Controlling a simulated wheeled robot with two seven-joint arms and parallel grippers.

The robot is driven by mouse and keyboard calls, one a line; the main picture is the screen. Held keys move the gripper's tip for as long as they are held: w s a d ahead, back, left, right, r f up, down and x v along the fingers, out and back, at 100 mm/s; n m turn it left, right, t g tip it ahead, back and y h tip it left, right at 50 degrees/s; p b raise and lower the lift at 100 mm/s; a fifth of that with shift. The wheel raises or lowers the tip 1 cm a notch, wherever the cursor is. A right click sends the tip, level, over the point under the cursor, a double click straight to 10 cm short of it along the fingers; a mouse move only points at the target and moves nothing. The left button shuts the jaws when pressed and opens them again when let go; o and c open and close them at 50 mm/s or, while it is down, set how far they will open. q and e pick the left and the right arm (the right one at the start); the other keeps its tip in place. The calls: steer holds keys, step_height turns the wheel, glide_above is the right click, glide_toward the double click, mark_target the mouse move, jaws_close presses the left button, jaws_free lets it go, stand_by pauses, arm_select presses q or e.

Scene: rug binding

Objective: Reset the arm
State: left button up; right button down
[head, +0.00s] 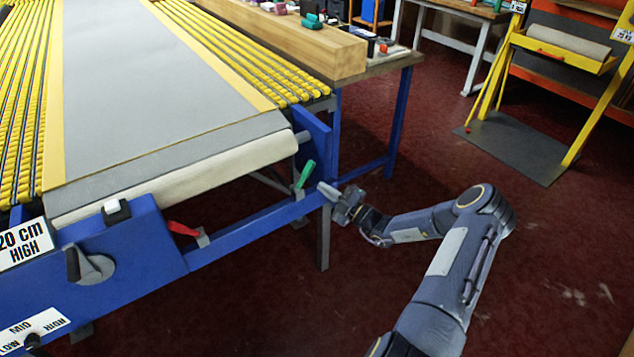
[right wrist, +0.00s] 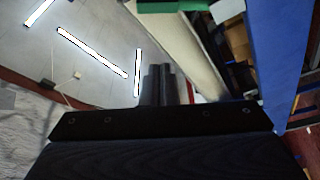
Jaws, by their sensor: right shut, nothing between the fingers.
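My right arm (head: 440,260) reaches in from the lower right of the head view. Its gripper (head: 328,190) is shut and empty, beside the front right corner of the blue machine frame (head: 245,229). The fingertips are close to a green lever (head: 305,174); I cannot tell whether they touch it. In the right wrist view the shut fingers (right wrist: 160,84) point up past a cream roller (right wrist: 180,40), with a green piece (right wrist: 170,6) at the top edge. My left gripper is not in view.
A grey sheet (head: 150,85) lies over the machine between yellow roller strips. A red lever (head: 182,229) and a black knob (head: 88,264) are on the front. A workbench with a wooden beam (head: 300,45) stands behind. A yellow rack (head: 560,60) stands far right. The dark red floor between is clear.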

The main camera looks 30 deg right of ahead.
steer(key=shift+s, duration=0.2)
stand_by(0.4)
steer(key=s+a+r+n+g+y+p, duration=0.25)
steer(key=a+r+n+g+y, duration=0.5)
steer(key=a+r+n, duration=0.75)
steer(key=s+a+r+n+g+h+p, duration=0.25)
steer(key=s+a+r+n+g, duration=0.65)
steer(key=n, duration=0.7)
steer(key=s+r+n+t+h+p, duration=0.1)
steer(key=s+r+n+h+p, duration=0.1)
steer(key=s+n, duration=0.8)
steer(key=s+d+r+n+t+h+p, duration=0.1)
steer(key=s+r+n+t+h+p, duration=0.1)
steer(key=s+n, duration=0.9)
steer(key=r+n+h+p, duration=0.1)
steer(key=n+h+p, duration=0.1)
steer(key=h, duration=0.1)
steer(key=shift+n, duration=0.4)
